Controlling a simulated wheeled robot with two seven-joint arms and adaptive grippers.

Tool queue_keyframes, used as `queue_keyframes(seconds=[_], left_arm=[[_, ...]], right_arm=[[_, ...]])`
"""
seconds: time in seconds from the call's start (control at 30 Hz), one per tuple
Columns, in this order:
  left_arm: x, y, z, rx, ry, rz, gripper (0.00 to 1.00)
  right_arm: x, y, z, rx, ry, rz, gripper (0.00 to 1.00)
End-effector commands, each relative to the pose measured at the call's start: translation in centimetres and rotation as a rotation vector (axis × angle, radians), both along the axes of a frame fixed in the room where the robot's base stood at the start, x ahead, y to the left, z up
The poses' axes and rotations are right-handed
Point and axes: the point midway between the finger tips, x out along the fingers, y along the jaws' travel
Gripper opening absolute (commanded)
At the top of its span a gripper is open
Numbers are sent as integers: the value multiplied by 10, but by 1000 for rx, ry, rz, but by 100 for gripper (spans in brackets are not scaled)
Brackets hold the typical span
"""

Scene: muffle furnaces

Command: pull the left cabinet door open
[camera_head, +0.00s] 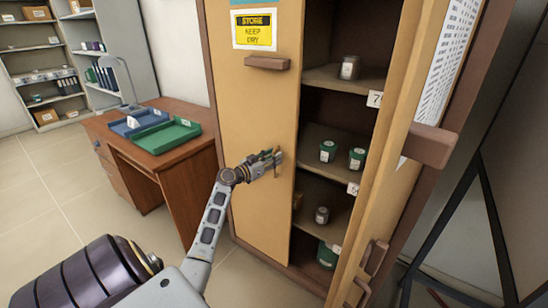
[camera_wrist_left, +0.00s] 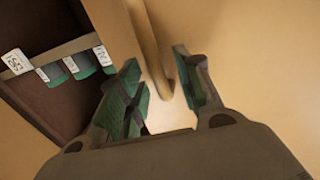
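The left cabinet door (camera_head: 243,130) is a tan panel with a yellow "STORE KEEP DRY" sign. It stands left of the open shelves; I cannot tell if it is slightly ajar. My left gripper (camera_head: 276,158) is at the door's right edge, around mid-height. In the left wrist view, the door's handle (camera_wrist_left: 166,70) is a tan bar that runs down between the two fingers of my left gripper (camera_wrist_left: 163,88). The fingers are apart, with gaps beside the bar; the right finger is nearer to it. The handle is mostly hidden by the gripper in the head view. My right gripper is not in view.
The right cabinet door (camera_head: 378,190) is swung open toward me. Shelves hold green-and-grey jars (camera_head: 328,151). A wooden desk (camera_head: 180,165) with blue and green trays (camera_head: 165,136) stands left of the cabinet. Floor (camera_head: 70,190) is clear at the left.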

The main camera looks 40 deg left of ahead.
Motion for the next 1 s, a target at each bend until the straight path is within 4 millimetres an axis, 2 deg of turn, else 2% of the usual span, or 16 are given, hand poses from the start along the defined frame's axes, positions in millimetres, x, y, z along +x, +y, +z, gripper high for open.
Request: queue_keyframes(seconds=[0.2,0.53,0.8,1.0], left_arm=[[8,-1,0,-1,0,0,35],[9,-1,0,0,0,0,35],[9,-1,0,0,0,0,0],[9,-1,0,0,0,0,0]], right_arm=[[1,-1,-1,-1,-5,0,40],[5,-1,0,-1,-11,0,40],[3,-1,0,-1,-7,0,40],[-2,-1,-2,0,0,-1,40]])
